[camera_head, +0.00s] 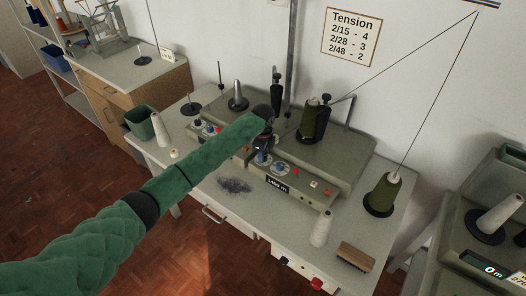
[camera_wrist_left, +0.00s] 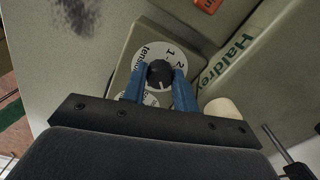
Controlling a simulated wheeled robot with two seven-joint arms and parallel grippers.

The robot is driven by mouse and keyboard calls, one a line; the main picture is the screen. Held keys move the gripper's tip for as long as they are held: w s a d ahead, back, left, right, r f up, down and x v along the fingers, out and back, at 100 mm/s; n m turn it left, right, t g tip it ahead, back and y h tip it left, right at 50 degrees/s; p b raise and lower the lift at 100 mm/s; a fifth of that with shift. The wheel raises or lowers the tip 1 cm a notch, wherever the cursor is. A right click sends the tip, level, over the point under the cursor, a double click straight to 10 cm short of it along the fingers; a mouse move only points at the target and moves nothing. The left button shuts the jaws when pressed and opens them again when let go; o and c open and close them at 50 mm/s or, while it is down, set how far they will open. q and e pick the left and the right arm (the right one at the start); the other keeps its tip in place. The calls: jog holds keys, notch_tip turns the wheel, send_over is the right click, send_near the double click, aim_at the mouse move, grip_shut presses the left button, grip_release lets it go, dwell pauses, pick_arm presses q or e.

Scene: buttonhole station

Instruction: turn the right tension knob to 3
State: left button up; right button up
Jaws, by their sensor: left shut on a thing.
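My left gripper (camera_head: 263,158) reaches in from the left to the dials on the front of the grey winding machine (camera_head: 325,160). In the left wrist view, its blue fingers (camera_wrist_left: 158,90) are shut on a black tension knob (camera_wrist_left: 159,74), one on each side. The knob sits on a round white dial (camera_wrist_left: 146,52) with "tension" and the numbers 1 and 2 readable. The 3 is hidden or not readable. A second white dial (camera_wrist_left: 127,99) is partly hidden behind the fingers. The head view shows a dial (camera_head: 281,169) beside the gripper. My right gripper is not in view.
A wall sign (camera_head: 350,37) reads "Tension 2/15 - 4, 2/28 - 3, 2/48 - 2". A wooden brush (camera_head: 356,256) lies at the front. Grey lint (camera_head: 235,185) lies on the table.

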pick_arm(q)
jog(key=n+p, duration=0.2)
jog(key=n, duration=0.1)
jog(key=n+p, duration=0.2)
jog(key=n, duration=0.2)
jog(key=shift+r+n, duration=0.2)
jog(key=shift+n, duration=0.1)
jog(key=shift+f+n+p, duration=0.1)
jog(key=shift+n+p, duration=0.25)
jog(key=shift+n, duration=0.45)
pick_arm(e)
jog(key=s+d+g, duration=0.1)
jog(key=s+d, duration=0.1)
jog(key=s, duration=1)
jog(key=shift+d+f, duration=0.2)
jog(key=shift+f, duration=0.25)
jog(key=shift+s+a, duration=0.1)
pick_arm(q)
jog(key=o, duration=1)
jog(key=shift+c, duration=0.2)
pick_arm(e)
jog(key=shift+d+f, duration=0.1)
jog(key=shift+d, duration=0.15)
